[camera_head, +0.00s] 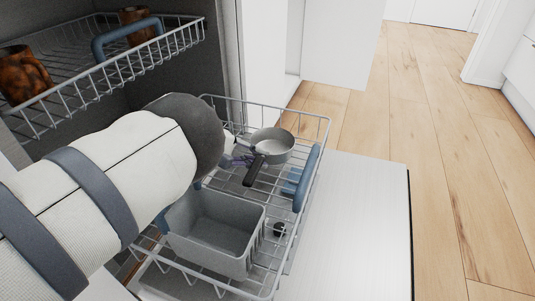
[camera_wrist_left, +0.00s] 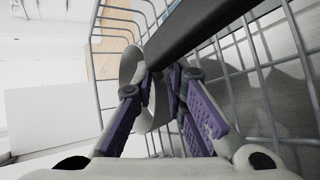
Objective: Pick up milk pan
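The milk pan (camera_head: 277,148) is a small grey pan with a dark handle. It sits at the far end of the lower dishwasher rack (camera_head: 322,128), its handle pointing toward the near side. In the left wrist view the dark handle (camera_wrist_left: 205,28) crosses the top, with part of the grey pan body (camera_wrist_left: 130,68) at its lower left. My left gripper (camera_head: 244,160) is beside the pan, close to where the handle joins. In the wrist view its purple fingertips (camera_wrist_left: 162,75) are close together just below the handle base. I cannot tell whether they grip it. My right gripper is not in view.
A grey rectangular bin (camera_head: 215,228) stands in the near part of the rack. A blue rack handle (camera_head: 306,180) runs along the right side. The upper rack (camera_head: 120,70) holds brown cups (camera_head: 22,75). The open door (camera_head: 355,230) and wooden floor at right are clear.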

